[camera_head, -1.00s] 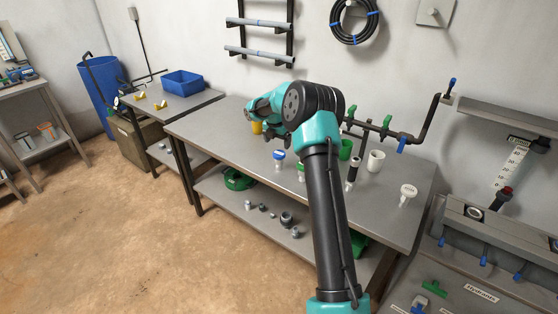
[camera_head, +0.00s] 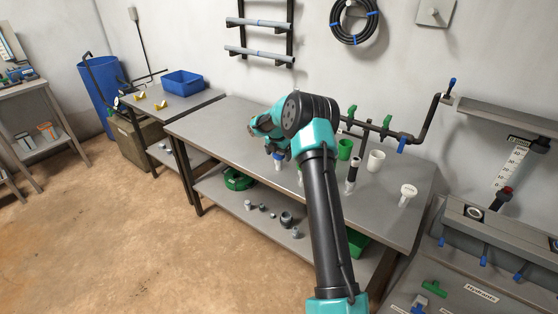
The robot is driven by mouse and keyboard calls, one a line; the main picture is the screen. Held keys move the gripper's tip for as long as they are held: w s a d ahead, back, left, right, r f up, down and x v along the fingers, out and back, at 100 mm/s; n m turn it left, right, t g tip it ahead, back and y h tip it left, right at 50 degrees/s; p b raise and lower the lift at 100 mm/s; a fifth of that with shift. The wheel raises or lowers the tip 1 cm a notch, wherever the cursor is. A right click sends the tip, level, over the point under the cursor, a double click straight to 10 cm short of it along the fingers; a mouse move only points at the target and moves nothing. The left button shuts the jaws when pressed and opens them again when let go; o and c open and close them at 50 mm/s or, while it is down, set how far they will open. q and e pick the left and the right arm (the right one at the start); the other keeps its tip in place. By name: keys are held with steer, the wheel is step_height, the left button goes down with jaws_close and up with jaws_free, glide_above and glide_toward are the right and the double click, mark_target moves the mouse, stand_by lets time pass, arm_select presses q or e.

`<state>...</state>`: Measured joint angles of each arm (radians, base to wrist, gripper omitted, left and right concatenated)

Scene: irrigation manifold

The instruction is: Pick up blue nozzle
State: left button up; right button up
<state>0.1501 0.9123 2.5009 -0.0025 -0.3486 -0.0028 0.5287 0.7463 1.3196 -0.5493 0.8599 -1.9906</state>
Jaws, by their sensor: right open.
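The blue nozzle (camera_head: 279,163) has a blue top and a pale stem. It stands upright on the grey metal workbench (camera_head: 215,130). My right gripper (camera_head: 273,150) is open, directly above or around the nozzle's top. Its fingers partly cover the blue cap, and I cannot tell whether they touch it. My right arm crosses the middle of the view and hides part of the bench behind it. My left gripper is not in view.
On the bench right of my arm stand a green cup (camera_head: 344,149), a white cup (camera_head: 376,160), a black-topped nozzle (camera_head: 353,172) and a white nozzle (camera_head: 407,194). A pipe manifold (camera_head: 371,127) runs behind them. The bench's left part is clear.

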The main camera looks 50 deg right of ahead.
steer(key=shift+f, duration=0.2)
stand_by(0.3)
steer(key=c, duration=1)
